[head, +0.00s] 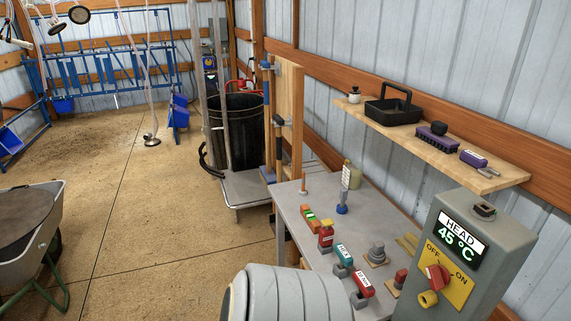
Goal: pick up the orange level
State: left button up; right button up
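A small orange block-like tool with a green part in its middle, which looks like the orange level (311,217), lies on the grey table (290,203) near its left edge. It is just behind a red and yellow item (326,236). Nothing covers it from this view. Neither of my grippers can be made out in the head view.
Teal and red labelled tools (362,284) stand on the table's near part. A grey control box (462,255) reading 45 °C stands at right. A wooden shelf (500,176) holds a black caddy (393,110). A black bin (236,135) stands behind. Left floor is partly clear.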

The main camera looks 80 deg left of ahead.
aim_at(313, 224)
jog(key=u, duration=0.5)
jog(key=j+u, duration=0.1)
jog(key=u, duration=0.85)
jog(key=j+u, duration=0.15)
jog(key=u, duration=0.85)
jog(key=j, duration=0.1)
